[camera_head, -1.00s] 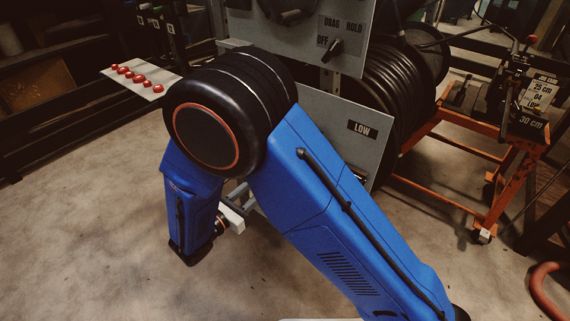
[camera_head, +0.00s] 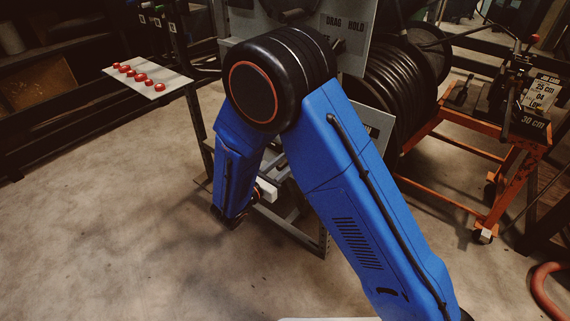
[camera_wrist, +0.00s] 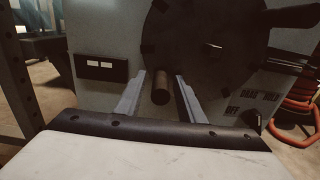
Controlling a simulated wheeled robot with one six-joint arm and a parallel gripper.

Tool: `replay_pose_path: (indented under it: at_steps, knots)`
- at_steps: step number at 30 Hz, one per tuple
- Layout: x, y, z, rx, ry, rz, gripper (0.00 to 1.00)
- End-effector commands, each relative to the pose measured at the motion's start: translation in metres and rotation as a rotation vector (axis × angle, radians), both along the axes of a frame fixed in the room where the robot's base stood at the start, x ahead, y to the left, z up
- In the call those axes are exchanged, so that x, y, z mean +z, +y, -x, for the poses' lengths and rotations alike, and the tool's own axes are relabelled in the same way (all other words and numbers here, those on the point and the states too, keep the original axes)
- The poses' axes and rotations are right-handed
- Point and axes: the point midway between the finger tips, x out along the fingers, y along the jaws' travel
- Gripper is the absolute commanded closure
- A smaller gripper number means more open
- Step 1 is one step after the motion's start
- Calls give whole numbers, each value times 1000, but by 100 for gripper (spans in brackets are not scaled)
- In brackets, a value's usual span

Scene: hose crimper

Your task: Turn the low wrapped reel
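In the head view, black hose is coiled on a reel (camera_head: 388,95) behind grey panels. A lower plate (camera_head: 378,125), which read "LOW" a second ago, is mostly behind my blue arm. In the wrist view, a dark round disc (camera_wrist: 205,45) stands in front of a grey panel. A dark cylindrical knob (camera_wrist: 161,88) points towards the camera. My gripper (camera_wrist: 160,82) is open, its two grey fingers on either side of the knob with a visible gap at each side. I cannot tell how deep the knob sits.
A panel (camera_head: 345,45) marked "DRAG HOLD" carries a switch; its marking also shows in the wrist view. An orange cart (camera_head: 470,130) stands at the right. A pale board (camera_head: 148,77) with several red knobs is at the left. The floor at front left is clear.

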Motion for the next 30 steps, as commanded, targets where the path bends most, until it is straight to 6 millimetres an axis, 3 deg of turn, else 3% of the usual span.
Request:
replay_pose_path:
  at_steps: [7,12,30]
  knots:
    - [0,0,0,0,0,0,65]
    - [0,0,0,0,0,0,100]
    - [-17,-15,12,-2,86,108,100]
